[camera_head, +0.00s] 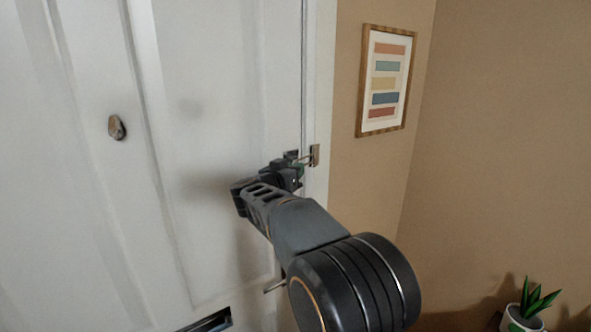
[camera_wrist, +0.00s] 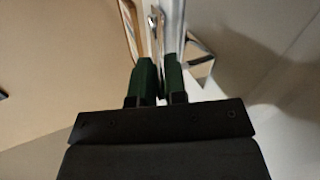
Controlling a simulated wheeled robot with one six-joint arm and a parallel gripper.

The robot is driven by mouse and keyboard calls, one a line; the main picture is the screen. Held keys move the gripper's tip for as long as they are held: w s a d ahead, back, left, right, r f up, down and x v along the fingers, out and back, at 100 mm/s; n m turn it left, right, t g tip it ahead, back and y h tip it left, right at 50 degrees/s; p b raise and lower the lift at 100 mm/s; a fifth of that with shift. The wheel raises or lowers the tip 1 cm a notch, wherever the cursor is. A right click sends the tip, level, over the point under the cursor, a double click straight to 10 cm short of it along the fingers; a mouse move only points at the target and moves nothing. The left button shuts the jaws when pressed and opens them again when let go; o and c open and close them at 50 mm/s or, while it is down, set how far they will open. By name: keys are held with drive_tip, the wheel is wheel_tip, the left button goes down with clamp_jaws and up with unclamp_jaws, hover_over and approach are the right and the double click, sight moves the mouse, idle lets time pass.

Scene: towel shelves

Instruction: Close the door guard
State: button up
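The door guard (camera_head: 314,155) is a small metal fitting on the white frame at the right edge of the door (camera_head: 215,65). Its thin bar reaches left from the frame to my gripper (camera_head: 297,169). In the wrist view, the guard's bar (camera_wrist: 157,38) runs down into the narrow gap between the green fingertips of my gripper (camera_wrist: 159,72). The fingers look shut on the bar, though the contact itself is partly hidden. A shiny bracket (camera_wrist: 200,62) shows just right of the fingertips. The door appears closed against its frame.
A round knob (camera_head: 117,127) sits on the door at the left. A framed striped picture (camera_head: 385,80) hangs on the tan wall right of the door. A potted plant (camera_head: 530,305) stands at the lower right, away from my gripper.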

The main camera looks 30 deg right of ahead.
drive_tip(key=shift+o, duration=1.4)
drive_tip(key=shift+r, duration=0.45)
drive_tip(key=shift+s, duration=0.15)
drive_tip(key=shift+a+f, duration=0.2)
drive_tip(key=shift+f, duration=0.05)
drive_tip(key=b+v, duration=0.3)
drive_tip(key=v, duration=1)
drive_tip(key=shift+s+a+r+b, duration=0.2)
drive_tip(key=shift+s+r+b, duration=0.05)
drive_tip(key=shift+s+b, duration=0.1)
